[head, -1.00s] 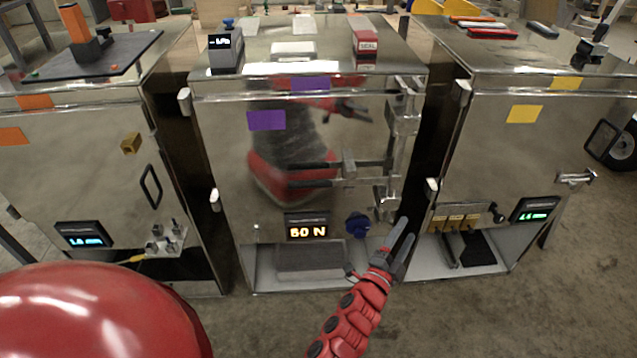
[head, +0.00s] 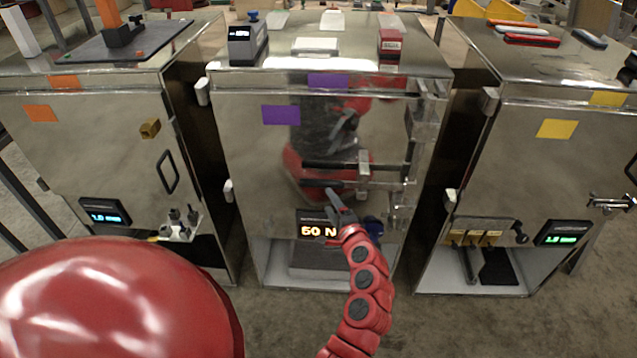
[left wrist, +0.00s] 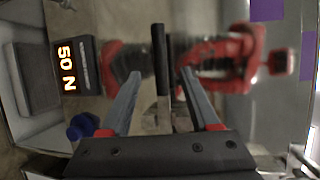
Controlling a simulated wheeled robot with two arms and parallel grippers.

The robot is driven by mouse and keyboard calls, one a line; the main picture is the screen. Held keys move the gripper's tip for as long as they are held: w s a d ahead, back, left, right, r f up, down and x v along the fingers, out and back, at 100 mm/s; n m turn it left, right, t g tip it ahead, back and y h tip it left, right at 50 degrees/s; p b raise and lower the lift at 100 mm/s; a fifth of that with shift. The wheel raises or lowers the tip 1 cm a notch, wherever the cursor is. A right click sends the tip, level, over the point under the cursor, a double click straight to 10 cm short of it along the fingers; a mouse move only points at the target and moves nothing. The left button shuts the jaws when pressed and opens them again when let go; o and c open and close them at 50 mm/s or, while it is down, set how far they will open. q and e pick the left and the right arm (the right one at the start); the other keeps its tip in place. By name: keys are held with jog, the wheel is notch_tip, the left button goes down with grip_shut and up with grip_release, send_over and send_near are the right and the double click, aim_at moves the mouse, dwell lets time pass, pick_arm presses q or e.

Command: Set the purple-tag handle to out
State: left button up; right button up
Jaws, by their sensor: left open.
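The middle metal cabinet (head: 255,165) has a purple tag (head: 281,115) on its door and another on its top edge. A dark horizontal handle bar (head: 335,165) crosses the door, joined to a metal bracket (head: 364,163); a second dark line below it may be its reflection. In the left wrist view the bar (left wrist: 160,50) stands upright in the picture between the two fingertip lines. My left gripper (head: 334,197) is open, just below the bar in the head view. In the left wrist view the gripper (left wrist: 160,75) shows no visible grip; contact cannot be told.
Below the gripper are a lit "50 N" display (head: 317,230) and a blue knob (head: 373,226). Latch hardware (head: 420,125) runs along the door's right edge. An orange-tagged cabinet (head: 85,150) stands left, a yellow-tagged one (head: 520,170) right, with narrow gaps between.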

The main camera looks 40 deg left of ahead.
aim_at(320, 186)
pick_arm(q)
jog(key=x, duration=1.1)
jog(key=shift+w+f, duration=0.1)
jog(key=shift+w, duration=0.05)
grip_shut()
dwell(0.9)
